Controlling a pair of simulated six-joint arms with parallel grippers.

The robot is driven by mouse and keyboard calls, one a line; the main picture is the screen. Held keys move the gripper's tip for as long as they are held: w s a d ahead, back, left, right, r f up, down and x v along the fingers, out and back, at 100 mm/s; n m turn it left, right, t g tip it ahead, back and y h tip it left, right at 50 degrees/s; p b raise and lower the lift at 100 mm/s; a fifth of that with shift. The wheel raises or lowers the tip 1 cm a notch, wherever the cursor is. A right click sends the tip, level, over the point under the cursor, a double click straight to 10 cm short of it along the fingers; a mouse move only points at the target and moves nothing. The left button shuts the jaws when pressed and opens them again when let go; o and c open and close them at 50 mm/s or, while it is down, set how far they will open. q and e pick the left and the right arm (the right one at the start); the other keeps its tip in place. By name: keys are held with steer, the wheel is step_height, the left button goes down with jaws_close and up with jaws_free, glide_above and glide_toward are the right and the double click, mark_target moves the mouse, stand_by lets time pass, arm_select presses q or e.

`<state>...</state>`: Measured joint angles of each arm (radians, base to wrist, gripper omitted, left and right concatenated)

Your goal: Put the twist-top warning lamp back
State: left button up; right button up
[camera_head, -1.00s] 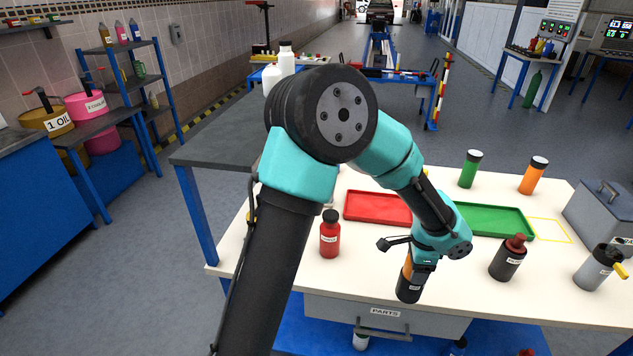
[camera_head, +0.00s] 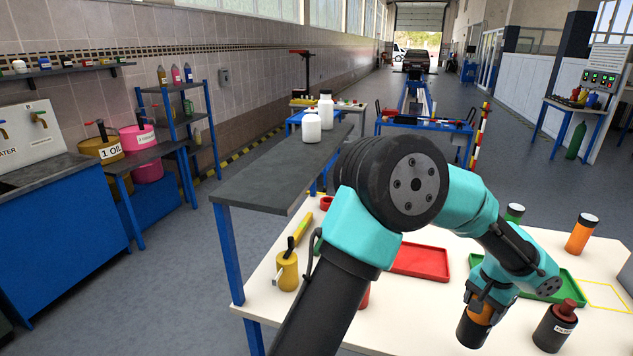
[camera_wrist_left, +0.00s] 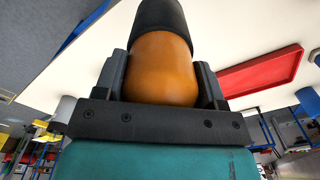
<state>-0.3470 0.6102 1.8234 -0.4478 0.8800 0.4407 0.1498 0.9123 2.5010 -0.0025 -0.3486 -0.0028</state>
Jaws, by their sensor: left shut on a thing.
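My left gripper (camera_head: 482,303) is shut on the orange part of an orange-and-black lamp (camera_head: 472,331), which hangs with its black end down over the front of the white table. I cannot tell whether it touches the tabletop. In the left wrist view the lamp's orange body (camera_wrist_left: 160,70) sits between the two dark fingers, with the black part beyond it. A yellow outlined square (camera_head: 590,302) is marked on the table at the right; nothing visible stands in it. My right gripper is not in view.
A red tray (camera_head: 422,262) and a green tray (camera_head: 570,290) lie behind the gripper. A dark bottle (camera_head: 553,332) stands close to its right. An orange bottle (camera_head: 580,238) stands farther back. A yellow oil can (camera_head: 287,272) stands at the left, near a raised dark shelf (camera_head: 265,178).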

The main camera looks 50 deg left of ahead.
arm_select(q)
steer(key=s+a+r+n, duration=0.2)
steer(key=s+a+r, duration=0.2)
steer(key=a+r, duration=0.75)
steer(key=s+a+r+n, duration=0.35)
steer(key=a+r, duration=0.55)
steer(key=a, duration=0.5)
steer(key=s+a+r+n, duration=0.1)
steer(key=s+a+r, duration=0.6)
steer(key=s, duration=0.4)
steer(key=s+a+r+n, duration=0.2)
steer(key=s+a+r, duration=0.6)
steer(key=s, duration=0.3)
steer(key=shift+s+r, duration=0.3)
steer(key=shift+r, duration=0.25)
steer(key=w+a, duration=0.4)
steer(key=a, duration=0.3)
steer(key=w+a+f, duration=0.1)
steer(key=w+a, duration=0.3)
steer(key=a, duration=0.3)
steer(key=shift+f, duration=0.25)
